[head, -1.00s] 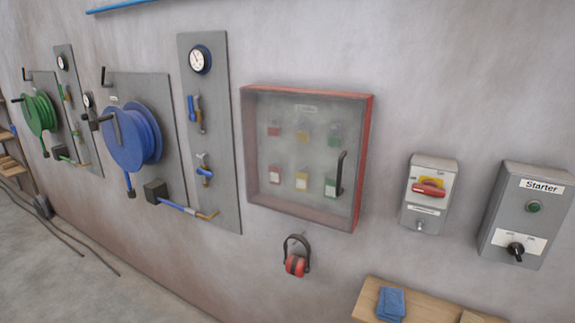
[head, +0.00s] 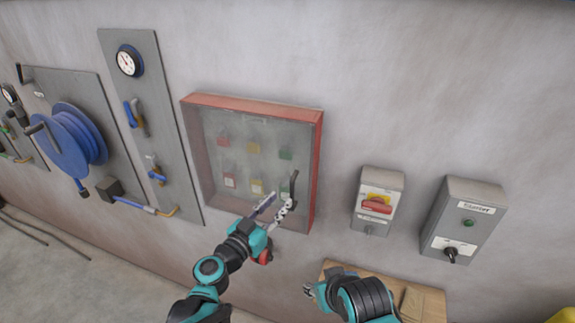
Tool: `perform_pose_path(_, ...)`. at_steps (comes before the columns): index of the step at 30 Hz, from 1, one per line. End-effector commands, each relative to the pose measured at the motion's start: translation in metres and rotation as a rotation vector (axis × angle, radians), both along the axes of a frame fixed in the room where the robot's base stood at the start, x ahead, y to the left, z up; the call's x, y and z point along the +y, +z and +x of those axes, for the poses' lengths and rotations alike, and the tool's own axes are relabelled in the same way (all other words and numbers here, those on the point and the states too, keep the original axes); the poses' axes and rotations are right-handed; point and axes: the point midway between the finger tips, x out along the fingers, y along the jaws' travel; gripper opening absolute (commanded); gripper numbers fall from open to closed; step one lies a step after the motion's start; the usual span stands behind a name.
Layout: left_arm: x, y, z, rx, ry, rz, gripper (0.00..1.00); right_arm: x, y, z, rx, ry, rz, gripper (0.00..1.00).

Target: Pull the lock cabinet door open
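The lock cabinet (head: 314,128) is a red-framed wall box with a clear front door (head: 235,128). Several red, yellow and green padlocks show behind the door, which looks closed. A black upright handle (head: 294,187) is on the door's right side. My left gripper (head: 275,205) is in front of the lower right of the door, its fingers spread apart, just left of and below the handle. I cannot tell if it touches the handle. My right gripper (head: 308,289) is low, in front of the wooden shelf, and its fingers are partly hidden.
A red-handled switch box (head: 379,185) and the grey Starter box (head: 468,218) are on the wall to the right. A wooden shelf (head: 428,295) is below. Red earmuffs (head: 265,257) hang below the cabinet, partly behind my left arm. A blue hose reel (head: 66,143) is at left.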

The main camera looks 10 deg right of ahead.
Motion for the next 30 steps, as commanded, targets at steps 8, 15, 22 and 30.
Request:
perform_pose_path(8,-0.025,0.001,0.023,-0.008,0.0,-0.004,0.32,0.0,0.004,0.0,0.0,0.0,0.0,0.4)
perform_pose_path(15,-0.049,0.001,0.048,-0.008,0.0,-0.005,0.32,0.0,0.009,0.0,0.0,0.0,0.0,0.4)
perform_pose_path(22,-0.057,0.001,0.056,-0.008,0.001,-0.005,0.32,0.0,0.01,0.0,0.0,0.0,0.0,0.4)
perform_pose_path(30,-0.057,0.001,0.056,-0.007,0.002,-0.004,0.08,0.0,0.009,0.0,0.0,0.0,0.0,0.4)
